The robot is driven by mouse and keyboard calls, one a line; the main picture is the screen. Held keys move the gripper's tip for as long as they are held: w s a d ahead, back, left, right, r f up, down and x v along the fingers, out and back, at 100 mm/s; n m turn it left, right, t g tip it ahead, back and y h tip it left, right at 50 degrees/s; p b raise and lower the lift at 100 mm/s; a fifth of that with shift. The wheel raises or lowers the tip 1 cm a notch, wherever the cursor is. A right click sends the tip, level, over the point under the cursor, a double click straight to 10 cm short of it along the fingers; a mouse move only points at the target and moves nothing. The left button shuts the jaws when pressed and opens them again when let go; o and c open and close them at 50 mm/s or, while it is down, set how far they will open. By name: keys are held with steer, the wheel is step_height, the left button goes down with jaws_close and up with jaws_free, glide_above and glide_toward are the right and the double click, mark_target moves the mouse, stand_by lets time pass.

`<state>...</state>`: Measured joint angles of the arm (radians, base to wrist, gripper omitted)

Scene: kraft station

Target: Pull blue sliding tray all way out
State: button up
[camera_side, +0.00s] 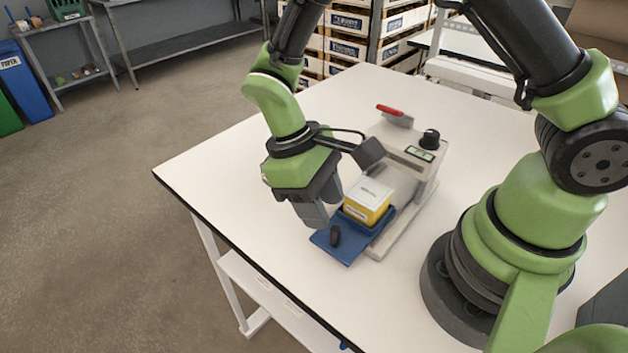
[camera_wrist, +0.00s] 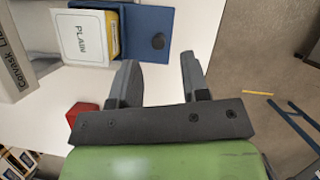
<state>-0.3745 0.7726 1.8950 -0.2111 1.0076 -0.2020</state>
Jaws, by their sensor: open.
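The blue sliding tray (camera_side: 336,249) extends out of the front of a light grey machine (camera_side: 400,150), with its outer part exposed. A dark upright knob (camera_side: 335,236) stands on it near the outer edge. A yellow box with a white top (camera_side: 368,202) sits on the tray closer to the machine. In the wrist view the tray (camera_wrist: 150,18) and its round knob (camera_wrist: 158,41) are at the top, beyond the fingertips. My gripper (camera_side: 322,204) is open and empty, above and beside the tray's outer end. Its fingers (camera_wrist: 160,72) are apart from the knob.
The machine has a red lever (camera_side: 392,110) and a black dial (camera_side: 430,139) on top. The white table (camera_side: 230,160) is clear to the left of the machine, and its edge is close to the tray's outer end. Crates (camera_side: 350,45) stand behind the table.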

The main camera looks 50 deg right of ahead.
steer(key=shift+v, duration=2.2)
steer(key=s+d+r+m+t+y, duration=0.1)
steer(key=s+d+r+m+t, duration=0.2)
steer(key=s+r+t, duration=0.2)
steer(key=s+d+r+m+t+y, duration=0.2)
steer(key=s+d+r+m+t, duration=0.2)
steer(key=r, duration=0.8)
steer(key=shift+s+d+r+t, duration=0.25)
steer(key=shift+s+t, duration=0.3)
steer(key=shift+t, duration=0.65)
